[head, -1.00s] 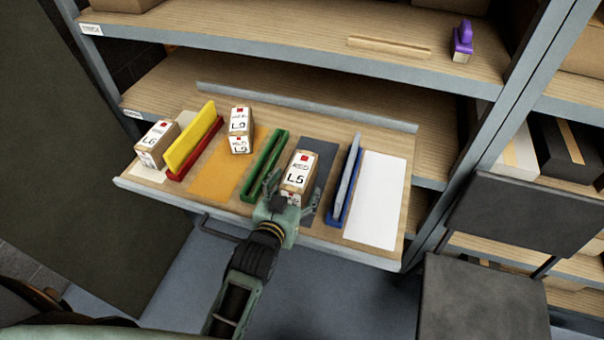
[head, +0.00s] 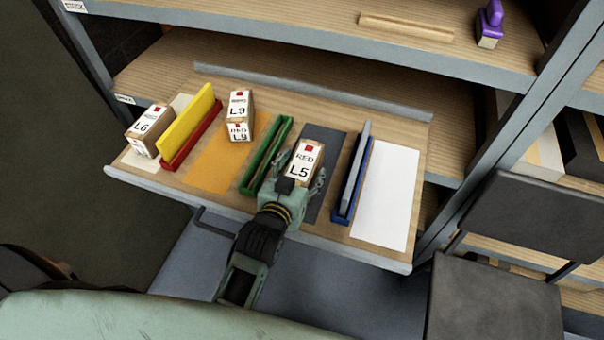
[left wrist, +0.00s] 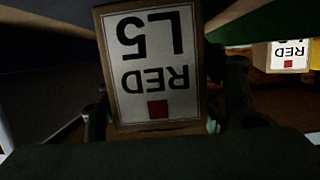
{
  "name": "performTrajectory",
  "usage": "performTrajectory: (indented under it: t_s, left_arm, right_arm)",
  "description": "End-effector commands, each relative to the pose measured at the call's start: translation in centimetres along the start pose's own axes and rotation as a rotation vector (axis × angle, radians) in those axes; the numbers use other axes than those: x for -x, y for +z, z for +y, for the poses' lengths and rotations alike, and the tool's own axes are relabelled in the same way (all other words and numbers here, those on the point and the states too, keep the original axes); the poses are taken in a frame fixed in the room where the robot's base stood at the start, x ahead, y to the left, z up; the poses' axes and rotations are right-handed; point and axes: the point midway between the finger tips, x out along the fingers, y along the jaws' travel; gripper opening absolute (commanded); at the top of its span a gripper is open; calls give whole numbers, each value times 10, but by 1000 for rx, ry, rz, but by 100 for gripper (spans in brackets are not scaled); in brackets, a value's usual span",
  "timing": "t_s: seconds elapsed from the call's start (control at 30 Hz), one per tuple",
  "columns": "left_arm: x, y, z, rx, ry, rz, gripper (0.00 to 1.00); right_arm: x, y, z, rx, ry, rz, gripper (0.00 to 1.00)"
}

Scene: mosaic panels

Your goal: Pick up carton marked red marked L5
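The L5 carton (head: 306,161) is a small brown box with a white label reading RED L5 and a red square. It stands on the dark grey mat (head: 325,140) of the pulled-out shelf board. My left gripper (head: 295,178) is at its near side, with a finger on either side. The left finger looks apart from the carton; contact on the right is unclear. In the left wrist view, the carton label (left wrist: 152,65) appears upside down between the spread fingers (left wrist: 165,110). The carton's lower front is hidden by the gripper. My right gripper is not in view.
A green rack (head: 266,157) stands left of the carton and a blue rack (head: 352,180) with a grey panel right. Further left are the L9 carton (head: 239,115), a red rack with a yellow panel (head: 187,125), and the L6 carton (head: 150,130). The white mat (head: 385,195) is bare.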

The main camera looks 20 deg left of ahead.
Motion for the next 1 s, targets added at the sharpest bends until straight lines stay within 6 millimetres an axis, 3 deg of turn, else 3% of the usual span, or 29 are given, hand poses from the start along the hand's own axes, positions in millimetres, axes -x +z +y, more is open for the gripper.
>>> performTrajectory:
  t_s: [0.07, 0.17, 0.5, 0.67, 1.0]
  left_arm:
    - [0, 0, 0, 0, 0, 0, 52]
    - [0, 0, 0, 0, 0, 1, 44]
    - [0, -1, 0, -1, 0, 2, 14]
    - [0, -1, 0, -1, 0, 3, 0]
    - [1, -8, 0, 0, 0, 12, 0]
  right_arm:
    - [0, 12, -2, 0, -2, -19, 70]
    - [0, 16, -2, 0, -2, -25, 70]
    - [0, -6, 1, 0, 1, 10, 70]
    - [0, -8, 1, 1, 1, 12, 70]
    - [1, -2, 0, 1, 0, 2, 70]
